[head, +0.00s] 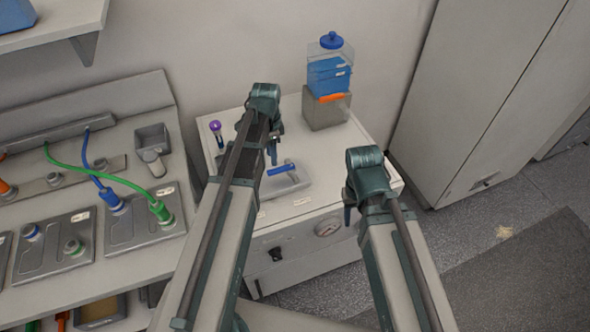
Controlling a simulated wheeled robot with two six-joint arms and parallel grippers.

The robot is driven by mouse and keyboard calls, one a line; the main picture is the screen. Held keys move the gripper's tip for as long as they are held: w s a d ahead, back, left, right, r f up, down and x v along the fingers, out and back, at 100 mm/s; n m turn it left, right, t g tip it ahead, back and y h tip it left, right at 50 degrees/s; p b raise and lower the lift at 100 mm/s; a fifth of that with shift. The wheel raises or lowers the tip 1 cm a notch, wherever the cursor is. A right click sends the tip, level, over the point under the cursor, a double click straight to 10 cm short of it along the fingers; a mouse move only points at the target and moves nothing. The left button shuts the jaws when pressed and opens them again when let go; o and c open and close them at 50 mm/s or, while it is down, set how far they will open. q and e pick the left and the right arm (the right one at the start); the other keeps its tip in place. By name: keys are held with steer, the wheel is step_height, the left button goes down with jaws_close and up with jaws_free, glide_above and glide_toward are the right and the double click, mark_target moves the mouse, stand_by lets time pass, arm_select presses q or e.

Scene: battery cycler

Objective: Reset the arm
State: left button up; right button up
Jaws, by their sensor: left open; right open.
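My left arm reaches up over the white cabinet, and its gripper (273,150) hangs at the arm's far end, open and empty, just behind a blue handle (282,169). My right arm reaches up over the cabinet's right edge. Its gripper (348,208) hangs by the arm's end, mostly hidden behind the wrist, with nothing seen in it. Both grippers are apart from each other. The blue handle sits on a grey plate-like fixture (290,187) on the cabinet top, partly covered by my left arm.
The white cabinet (300,215) carries a blue-lidded clear container (330,68) on a grey box (326,112) at the back, and a purple-topped tube (216,132). A bench with grey plates (145,228) and green (110,176) and blue cables (88,160) stands left. A tall cabinet (480,90) stands right.

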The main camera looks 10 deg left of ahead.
stand_by(0.3)
arm_select(q)
steer(key=s+d+n+y, duration=0.1)
steer(key=s+d+n, duration=0.6)
steer(key=s+d, duration=0.9)
steer(key=shift+s, duration=0.4)
steer(key=shift+o, duration=0.5)
steer(key=shift+a, duration=0.1)
